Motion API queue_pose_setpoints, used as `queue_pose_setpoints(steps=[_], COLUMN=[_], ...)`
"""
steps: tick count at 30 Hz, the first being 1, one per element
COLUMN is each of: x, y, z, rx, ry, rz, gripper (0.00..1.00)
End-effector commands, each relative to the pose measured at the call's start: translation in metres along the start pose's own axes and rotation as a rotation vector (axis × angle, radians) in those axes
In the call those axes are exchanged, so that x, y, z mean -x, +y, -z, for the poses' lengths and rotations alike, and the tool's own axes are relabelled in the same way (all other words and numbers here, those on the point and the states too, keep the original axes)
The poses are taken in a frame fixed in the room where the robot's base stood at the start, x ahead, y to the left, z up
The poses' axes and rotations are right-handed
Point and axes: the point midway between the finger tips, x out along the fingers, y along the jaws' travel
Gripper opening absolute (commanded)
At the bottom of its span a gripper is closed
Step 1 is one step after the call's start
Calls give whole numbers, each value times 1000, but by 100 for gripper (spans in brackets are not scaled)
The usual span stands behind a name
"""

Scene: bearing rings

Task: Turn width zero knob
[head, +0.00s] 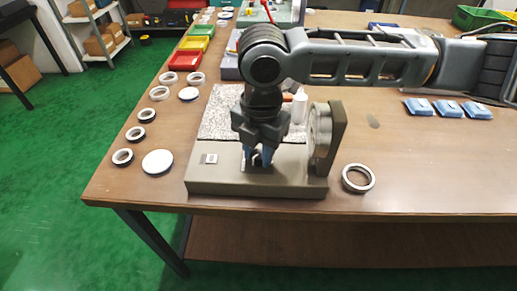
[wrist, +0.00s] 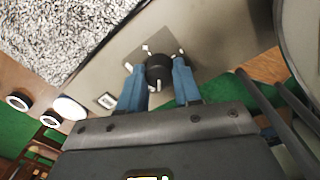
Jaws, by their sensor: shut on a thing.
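The width zero knob (wrist: 158,72) is a small black round knob with a white mark, on a grey plate of the fixture, in the wrist view. My gripper (wrist: 158,86) has its two blue fingers on either side of the knob, shut on it. In the head view my gripper (head: 260,158) points down at the front of the olive-grey fixture base (head: 215,183), and the knob is mostly hidden between the fingers.
A round dial on an upright plate (head: 335,130) stands close at the right of my gripper. A granite slab (head: 215,120) lies behind. A bearing ring (head: 357,179) lies to the right on the table, and several rings and white discs (head: 157,163) lie to the left.

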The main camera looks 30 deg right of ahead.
Motion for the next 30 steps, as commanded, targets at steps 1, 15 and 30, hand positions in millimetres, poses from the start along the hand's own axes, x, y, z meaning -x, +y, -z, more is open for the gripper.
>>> queue_pose_setpoints(steps=[1, 15, 30], x=[0, 0, 0], y=[0, 0, 0], z=[0, -1, -1], rx=[31, 458, 830], ry=[1, 17, 31], rz=[0, -2, -1], gripper=[3, 3, 3])
